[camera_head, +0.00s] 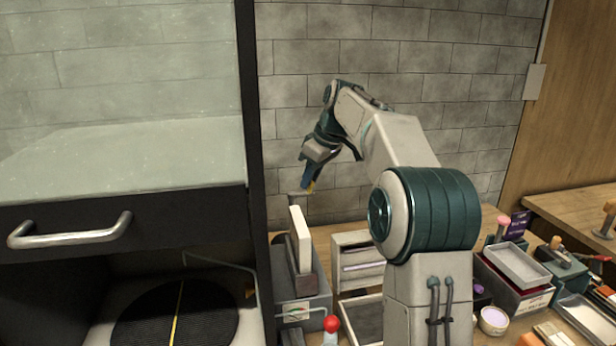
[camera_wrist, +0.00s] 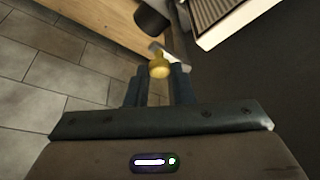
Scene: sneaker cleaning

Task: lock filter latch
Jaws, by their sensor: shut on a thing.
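My gripper (camera_head: 309,187) points down just above the far top end of the grey filter housing (camera_head: 318,309). Its fingers are shut on a small yellow knob, which I take to be the filter latch. The knob (camera_wrist: 159,68) shows between the fingertips (camera_wrist: 157,76) in the wrist view, with a short pale metal piece beside it. A white-edged filter panel (camera_head: 301,238) stands upright in the housing, and its ribbed face (camera_wrist: 212,10) shows at the top of the wrist view. Whether the latch is locked cannot be told.
A dark-framed glass cabinet (camera_head: 253,170) with a metal handle (camera_head: 70,232) stands close on the left. A red-knobbed lever (camera_head: 331,324) is at the housing's front. Small drawers (camera_head: 357,262) and trays (camera_head: 517,265) crowd the bench to the right. A brick wall is behind.

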